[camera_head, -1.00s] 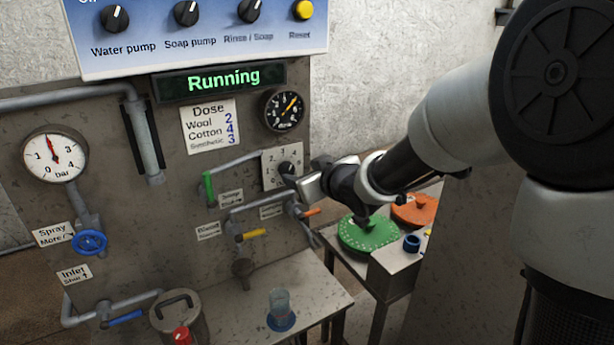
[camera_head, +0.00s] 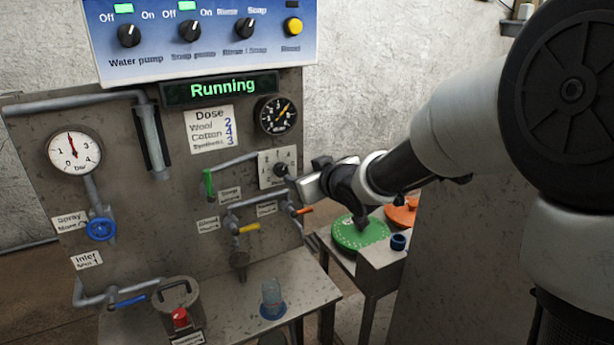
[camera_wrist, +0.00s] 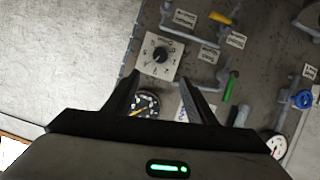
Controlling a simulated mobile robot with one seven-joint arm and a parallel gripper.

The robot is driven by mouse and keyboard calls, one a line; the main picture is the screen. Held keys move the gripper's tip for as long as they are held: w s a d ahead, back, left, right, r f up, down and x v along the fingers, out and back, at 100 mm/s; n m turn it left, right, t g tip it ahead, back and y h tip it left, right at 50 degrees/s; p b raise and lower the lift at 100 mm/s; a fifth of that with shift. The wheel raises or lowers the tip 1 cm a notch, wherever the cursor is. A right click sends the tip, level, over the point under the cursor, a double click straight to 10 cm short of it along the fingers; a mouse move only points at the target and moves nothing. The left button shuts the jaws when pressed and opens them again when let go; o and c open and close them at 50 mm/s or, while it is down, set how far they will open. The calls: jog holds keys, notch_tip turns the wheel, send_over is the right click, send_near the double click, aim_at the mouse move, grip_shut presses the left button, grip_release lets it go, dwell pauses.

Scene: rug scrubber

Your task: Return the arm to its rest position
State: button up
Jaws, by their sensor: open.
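My arm reaches in from the right in the head view. My gripper (camera_head: 300,187) is in front of the panel, close to the black selector knob (camera_head: 281,169) on its white numbered plate. In the wrist view, the two dark fingers of my gripper (camera_wrist: 163,92) stand apart with nothing between them. The selector knob (camera_wrist: 160,54) shows beyond the fingertips, and the round black gauge (camera_wrist: 146,103) shows between the fingers. From these views I cannot tell the exact distance from the fingertips to the panel.
The display (camera_head: 221,88) reads "Running". Valve handles in green (camera_head: 208,183), yellow (camera_head: 249,228) and orange (camera_head: 302,211) sit on pipes near my gripper. A table (camera_head: 318,291) below carries a clear cup (camera_head: 272,294) and a metal canister (camera_head: 178,306). A green round brush (camera_head: 358,234) lies at right.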

jog(key=s+d+r+m+g+h+p, duration=0.1)
jog(key=s+d+r+m+h+p, duration=0.15)
jog(key=s+d+r, duration=0.35)
jog(key=s+d+r+m+h+p, duration=0.2)
jog(key=s+d+r+h+p, duration=0.15)
jog(key=d, duration=0.45)
jog(key=s+d+m+g+p, duration=0.2)
jog(key=s+d, duration=0.1)
jog(key=s, duration=0.9)
jog(key=s+d+m+g+p, duration=0.1)
jog(key=s+d+g+p, duration=0.1)
jog(key=s, duration=0.9)
jog(key=shift+s+d+r+m+g+h, duration=0.4)
jog(key=shift+d+g, duration=0.2)
jog(key=shift+d, duration=0.3)
